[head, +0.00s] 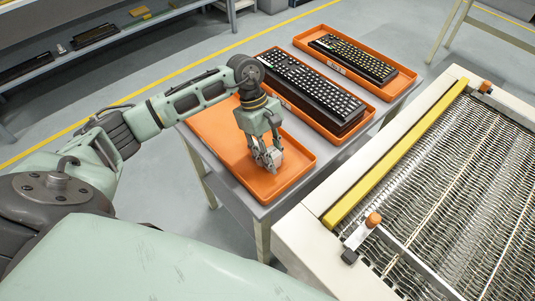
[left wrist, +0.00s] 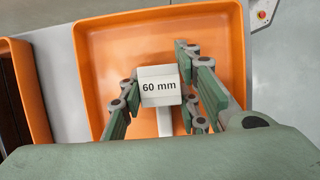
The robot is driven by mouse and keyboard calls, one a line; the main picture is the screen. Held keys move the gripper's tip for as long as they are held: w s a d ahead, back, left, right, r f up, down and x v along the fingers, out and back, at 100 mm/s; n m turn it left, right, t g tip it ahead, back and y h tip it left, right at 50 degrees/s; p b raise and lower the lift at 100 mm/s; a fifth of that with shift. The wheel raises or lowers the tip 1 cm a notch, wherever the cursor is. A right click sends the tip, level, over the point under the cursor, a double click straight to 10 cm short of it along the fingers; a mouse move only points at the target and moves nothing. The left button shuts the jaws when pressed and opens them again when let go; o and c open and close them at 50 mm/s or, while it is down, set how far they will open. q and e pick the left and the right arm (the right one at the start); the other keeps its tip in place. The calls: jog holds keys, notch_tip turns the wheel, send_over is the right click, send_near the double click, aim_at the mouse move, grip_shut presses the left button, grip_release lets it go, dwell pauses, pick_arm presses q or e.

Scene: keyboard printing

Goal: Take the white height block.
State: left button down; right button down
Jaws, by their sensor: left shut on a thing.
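The white height block (left wrist: 160,88), marked "60 mm", shows in the left wrist view between the fingers of my left gripper (left wrist: 161,100). A narrower pale part shows below its labelled face. My left gripper is shut on the block, over the nearest orange tray (left wrist: 88,40). In the head view my left gripper (head: 267,157) points down into this orange tray (head: 215,125), and its fingers hide the block. I cannot tell whether the block touches the tray floor. My right gripper is in neither view.
Two more orange trays on the grey table (head: 262,211) hold keyboards (head: 310,90) (head: 354,58). A conveyor with a metal mesh belt (head: 460,190) and a yellow rail (head: 395,150) stands at the right.

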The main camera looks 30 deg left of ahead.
pick_arm(q)
jog(key=shift+r, duration=0.15)
jog(key=shift+r, duration=0.25)
jog(key=r, duration=0.2)
jog(key=d+r+b, duration=0.1)
jog(key=shift+r, duration=0.4)
jog(key=s+d+r+b, duration=0.1)
jog(key=d+r+b, duration=0.1)
jog(key=d+r, duration=0.4)
jog(key=d, duration=0.4)
jog(key=shift+s+d+r, duration=0.15)
jog(key=shift+d+r, duration=0.05)
jog(key=shift+d, duration=0.1)
